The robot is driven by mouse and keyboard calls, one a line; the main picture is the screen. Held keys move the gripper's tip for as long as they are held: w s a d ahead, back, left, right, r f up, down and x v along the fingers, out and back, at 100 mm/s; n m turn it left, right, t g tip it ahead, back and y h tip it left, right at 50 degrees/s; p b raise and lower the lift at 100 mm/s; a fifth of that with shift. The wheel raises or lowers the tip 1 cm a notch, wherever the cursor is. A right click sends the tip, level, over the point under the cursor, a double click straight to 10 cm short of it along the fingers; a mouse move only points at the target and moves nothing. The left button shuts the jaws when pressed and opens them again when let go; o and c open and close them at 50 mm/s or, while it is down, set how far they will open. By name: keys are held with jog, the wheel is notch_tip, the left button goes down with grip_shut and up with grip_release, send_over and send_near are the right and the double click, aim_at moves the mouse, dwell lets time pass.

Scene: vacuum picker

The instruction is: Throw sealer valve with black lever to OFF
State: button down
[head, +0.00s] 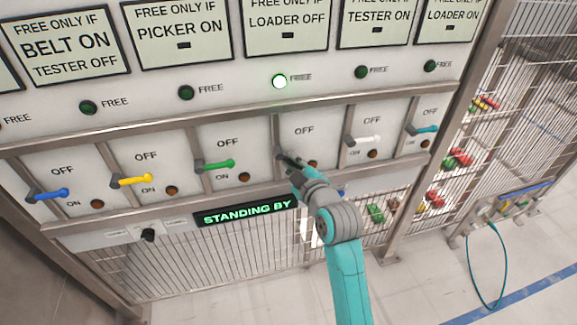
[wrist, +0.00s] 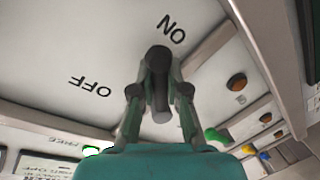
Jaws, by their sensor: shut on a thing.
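The sealer valve's black lever (wrist: 160,102) shows in the wrist view between my fingers, in front of a pale panel marked ON and OFF. My gripper (wrist: 158,72) is shut on it. In the head view my gripper (head: 289,160) is at the panel bay (head: 304,131) between the green lever and the white lever. There my gripper and wrist hide most of the black lever. I cannot tell exactly which mark the lever points to. The lamp (head: 279,82) above this bay is lit, with FREE beside it.
A green lever (head: 215,165) is in the bay to the left and a white lever (head: 365,139) to the right. Yellow, blue and teal levers sit in further bays. Metal dividers separate the bays. A sign (head: 247,212) below reads STANDING BY.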

aim_at(294, 145)
jog(key=r+n, duration=0.1)
jog(key=n, duration=0.1)
jog(key=d+n+h, duration=0.1)
jog(key=shift+w+r+n, duration=0.15)
jog(key=shift+r+n, duration=0.2)
jog(key=shift+n, duration=0.05)
jog(key=shift+d+r+n+h, duration=0.1)
jog(key=shift+r+n+h, duration=0.3)
jog(key=shift+n, duration=0.5)
jog(key=shift+r+n+h, duration=0.3)
jog(key=shift+r+n, duration=0.1)
jog(key=shift+n, duration=0.5)
jog(key=c, duration=1.2)
grip_release()
jog(key=shift+o, duration=0.2)
jog(key=v, duration=1.2)
jog(key=shift+f, duration=0.1)
